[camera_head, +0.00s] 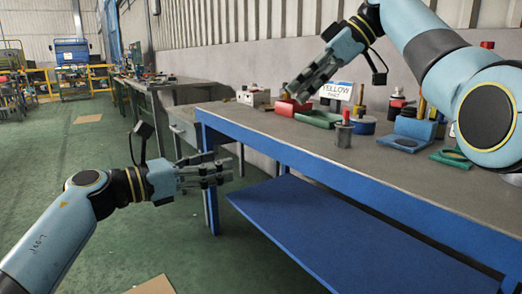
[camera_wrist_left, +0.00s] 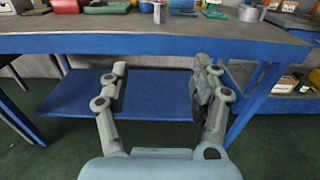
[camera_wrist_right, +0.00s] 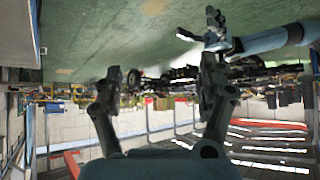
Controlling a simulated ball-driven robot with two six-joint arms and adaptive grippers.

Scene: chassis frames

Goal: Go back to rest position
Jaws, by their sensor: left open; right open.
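My left gripper (camera_head: 222,172) is open and empty, held in front of the workbench's left end, below its top. In the left wrist view my left gripper's fingers (camera_wrist_left: 160,85) are spread apart in front of the blue lower shelf. My right gripper (camera_head: 300,88) is over the back left of the bench top, fingers pointing down-left. In the right wrist view my right gripper's fingers (camera_wrist_right: 155,85) are apart with nothing between them. That view looks out over the room upside down, with my left arm (camera_wrist_right: 265,42) also in it.
The blue lower shelf (camera_head: 330,225) is bare. Green floor is open at left.

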